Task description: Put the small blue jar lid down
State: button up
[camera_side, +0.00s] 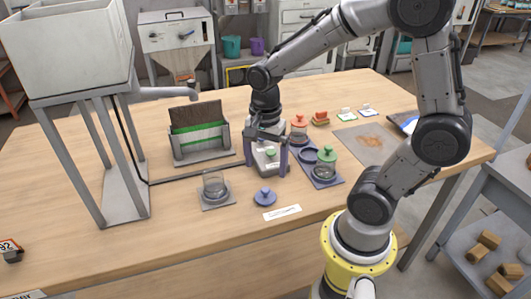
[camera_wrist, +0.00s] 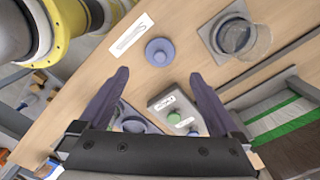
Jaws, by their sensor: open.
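The small blue jar lid (camera_side: 265,197) lies on the bare wooden table, knob up, left of a white label card. It also shows in the wrist view (camera_wrist: 160,51), just beyond my fingertips. My gripper (camera_side: 265,167) is open and points down behind the lid in the side view. Its two spread fingers show in the wrist view (camera_wrist: 160,75) with nothing held between them. The lid is apart from both fingers. A lidless glass jar (camera_side: 214,184) stands on a grey pad left of the lid; it shows in the wrist view (camera_wrist: 238,37) too.
A grey box with a green button (camera_side: 267,158) stands by my fingers. A blue-grey tray (camera_side: 334,181) holds jars with green and orange lids, to the right. The white card (camera_side: 282,212) lies beside the lid. A bin on a metal stand (camera_side: 95,150) blocks the left. The front table is clear.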

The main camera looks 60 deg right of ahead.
jog(key=s+a+r+n+t, duration=0.2)
jog(key=s+r+n, duration=0.2)
jog(key=n, duration=0.5)
jog(key=s+a+r+n+t, duration=0.2)
jog(key=s+r+n+t, duration=0.1)
jog(key=s+r+n, duration=0.2)
jog(key=shift+r+n+t, duration=0.3)
jog(key=shift+r+n, duration=0.75)
jog(key=shift+n, duration=0.95)
jog(key=shift+a, duration=0.1)
